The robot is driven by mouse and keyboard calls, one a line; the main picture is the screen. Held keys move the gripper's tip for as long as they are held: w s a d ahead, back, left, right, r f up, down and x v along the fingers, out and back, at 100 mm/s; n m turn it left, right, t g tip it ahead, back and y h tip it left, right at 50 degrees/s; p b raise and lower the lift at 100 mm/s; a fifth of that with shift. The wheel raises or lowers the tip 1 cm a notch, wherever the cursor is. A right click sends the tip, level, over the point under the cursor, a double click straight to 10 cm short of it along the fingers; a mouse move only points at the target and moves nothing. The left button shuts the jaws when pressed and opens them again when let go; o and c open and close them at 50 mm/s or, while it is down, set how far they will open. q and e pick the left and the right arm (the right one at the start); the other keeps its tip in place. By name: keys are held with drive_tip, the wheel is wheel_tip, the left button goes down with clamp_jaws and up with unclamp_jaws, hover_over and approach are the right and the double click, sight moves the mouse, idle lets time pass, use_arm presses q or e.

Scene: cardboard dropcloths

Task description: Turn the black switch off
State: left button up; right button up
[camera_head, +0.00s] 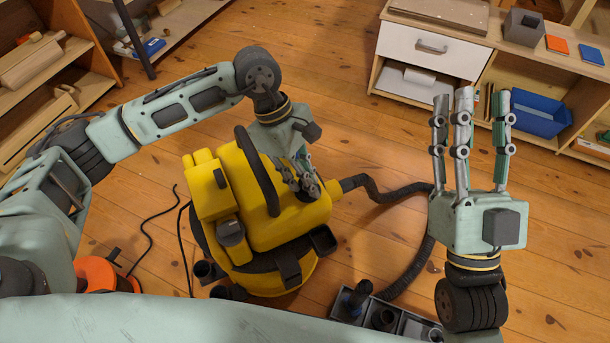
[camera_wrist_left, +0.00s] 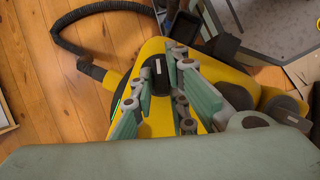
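A yellow and black vacuum cleaner (camera_head: 290,225) stands on the wooden floor in the middle of the head view. In the left wrist view, a black switch (camera_wrist_left: 156,78) with a small pale mark sits on its yellow housing (camera_wrist_left: 150,48). My left gripper (camera_head: 306,184) is over the right side of the housing, its fingers pointing down. In the left wrist view its fingers (camera_wrist_left: 158,88) are spread around the switch; contact cannot be told. In the head view the gripper hides the switch. My right gripper (camera_head: 470,100) is raised, open and empty, fingers pointing up.
A black hose (camera_head: 385,194) curves right from the vacuum. A grey tray of black attachments (camera_head: 350,302) lies in front. A shelf unit with a white drawer (camera_head: 430,50) and a blue bin (camera_head: 540,112) stands at back right. Black cords (camera_head: 150,225) lie on the floor at left.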

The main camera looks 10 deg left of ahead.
use_arm(q)
clamp_jaws()
